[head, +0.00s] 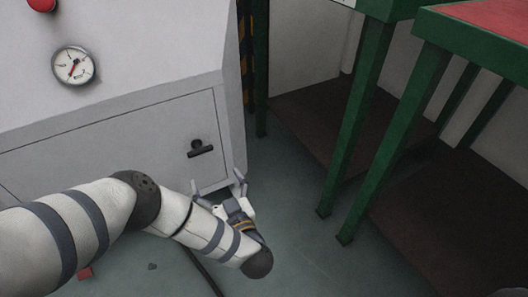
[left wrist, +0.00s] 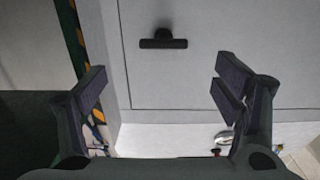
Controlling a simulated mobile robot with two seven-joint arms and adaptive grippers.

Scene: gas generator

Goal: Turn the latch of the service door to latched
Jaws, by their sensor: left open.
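The service door (head: 120,150) is a pale grey panel low on the front of the grey cabinet. Its latch (head: 200,149) is a black T-shaped handle near the door's upper right in the head view, its bar lying nearly level with a slight tilt. In the left wrist view the latch (left wrist: 163,43) shows whole, with its bar horizontal. My left gripper (head: 218,182) is open and empty, below the latch in the head view and apart from it. In the left wrist view its two fingers (left wrist: 161,85) stand wide apart with the latch beyond them. My right gripper is not in view.
A round gauge (head: 73,66) and a red button (head: 42,4) are on the cabinet above the door. Green-legged tables (head: 390,130) stand to the right. Yellow-black striping (head: 247,55) runs beside the cabinet's right edge. Open floor (head: 290,215) lies between cabinet and tables.

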